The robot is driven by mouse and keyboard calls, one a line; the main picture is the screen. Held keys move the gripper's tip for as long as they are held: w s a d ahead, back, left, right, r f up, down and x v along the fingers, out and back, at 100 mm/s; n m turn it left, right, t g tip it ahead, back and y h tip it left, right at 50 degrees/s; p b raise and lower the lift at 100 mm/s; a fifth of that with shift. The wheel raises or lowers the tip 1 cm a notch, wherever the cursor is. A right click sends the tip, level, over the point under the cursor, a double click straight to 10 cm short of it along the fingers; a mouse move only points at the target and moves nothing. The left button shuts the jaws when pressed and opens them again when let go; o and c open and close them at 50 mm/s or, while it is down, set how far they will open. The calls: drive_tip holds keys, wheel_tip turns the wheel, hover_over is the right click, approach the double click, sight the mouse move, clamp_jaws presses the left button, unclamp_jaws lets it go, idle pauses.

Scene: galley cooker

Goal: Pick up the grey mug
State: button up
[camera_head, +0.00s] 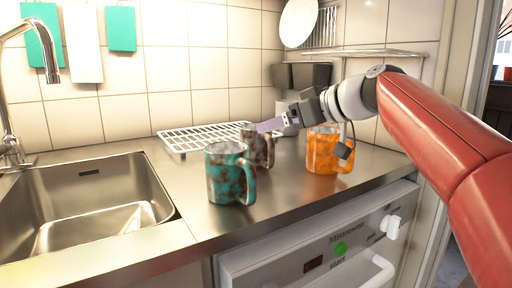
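The grey mug (262,152), mottled grey-brown, stands upright on the steel counter, partly hidden behind the teal-and-brown mug (226,176). My gripper (268,126) comes in from the right, its pale fingers overlapping the upper right part of the grey mug's rim in the picture. I cannot tell whether the fingers touch the rim or whether they are open. An orange mug (322,154) stands to the right, below my wrist.
A white wire rack (190,137) lies just behind the mugs. A steel sink (90,205) with a tap (10,130) is at the left. Dark containers (305,76) are at the back wall. The counter's front edge is above a white dishwasher (330,255).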

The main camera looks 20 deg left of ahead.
sight(260, 148)
drive_tip(key=p+x, duration=0.1)
drive_tip(key=x, duration=0.6)
drive_tip(key=shift+w+a+p, duration=0.15)
drive_tip(key=shift+a+p, duration=0.1)
drive_tip(key=shift+p, duration=0.05)
drive_tip(key=shift+r, duration=0.1)
drive_tip(key=c, duration=1.6)
